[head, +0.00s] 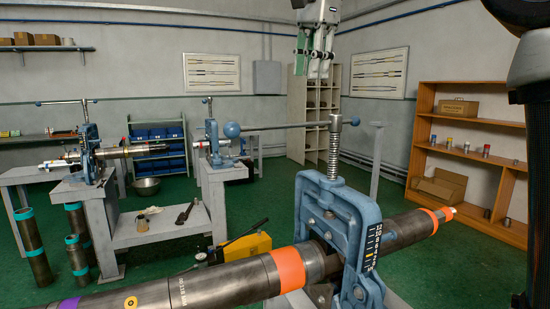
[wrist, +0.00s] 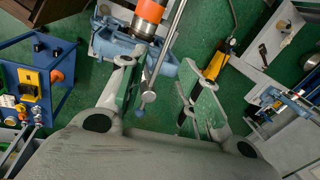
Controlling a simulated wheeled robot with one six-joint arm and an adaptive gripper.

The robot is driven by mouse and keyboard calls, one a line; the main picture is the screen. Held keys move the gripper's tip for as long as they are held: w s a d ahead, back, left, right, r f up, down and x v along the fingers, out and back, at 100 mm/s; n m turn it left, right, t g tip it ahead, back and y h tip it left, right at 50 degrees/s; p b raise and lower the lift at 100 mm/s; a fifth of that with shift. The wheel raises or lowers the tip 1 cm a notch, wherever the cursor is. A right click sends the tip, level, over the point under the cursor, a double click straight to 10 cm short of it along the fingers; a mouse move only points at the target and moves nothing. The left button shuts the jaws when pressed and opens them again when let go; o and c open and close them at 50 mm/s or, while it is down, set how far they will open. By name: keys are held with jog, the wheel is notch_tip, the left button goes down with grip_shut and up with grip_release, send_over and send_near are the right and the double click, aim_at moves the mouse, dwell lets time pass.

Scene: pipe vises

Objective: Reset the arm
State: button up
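My gripper (head: 317,68) hangs in the air at the top of the head view, above the near pipe vise. In the wrist view my gripper (wrist: 165,98) has its two green-padded fingers spread apart with nothing between the pads. The near blue vise (head: 338,222) stands upright around a dark pipe (head: 225,283) with orange bands. The vise (wrist: 187,75) also shows below my gripper in the wrist view, partly hidden by a finger. Its long handle bar (head: 280,126) runs level to the left, ending in a blue ball.
Two more blue vises stand on grey benches (head: 95,190) at the left and back. A yellow case (head: 240,249) sits on the floor behind the near pipe. An orange shelf (head: 466,150) stands at the right. Open green floor lies between.

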jog(key=s+d+f+n+t, duration=0.1)
jog(key=s+d+f+n, duration=0.25)
jog(key=d+f, duration=0.4)
jog(key=s+d+f+n, duration=0.2)
jog(key=s+d+f, duration=0.25)
jog(key=d, duration=0.55)
jog(key=s+d+f+n, duration=0.3)
jog(key=s+f, duration=0.3)
jog(key=f, duration=0.2)
jog(key=s+d+f+n+t+h, duration=0.1)
jog(key=s+d+f+n, duration=0.2)
jog(key=s+d+f, duration=0.3)
notch_tip(320, 180, down, 4)
jog(key=shift+s+r, duration=0.25)
jog(key=shift+s, duration=0.5)
jog(key=shift+d, duration=0.1)
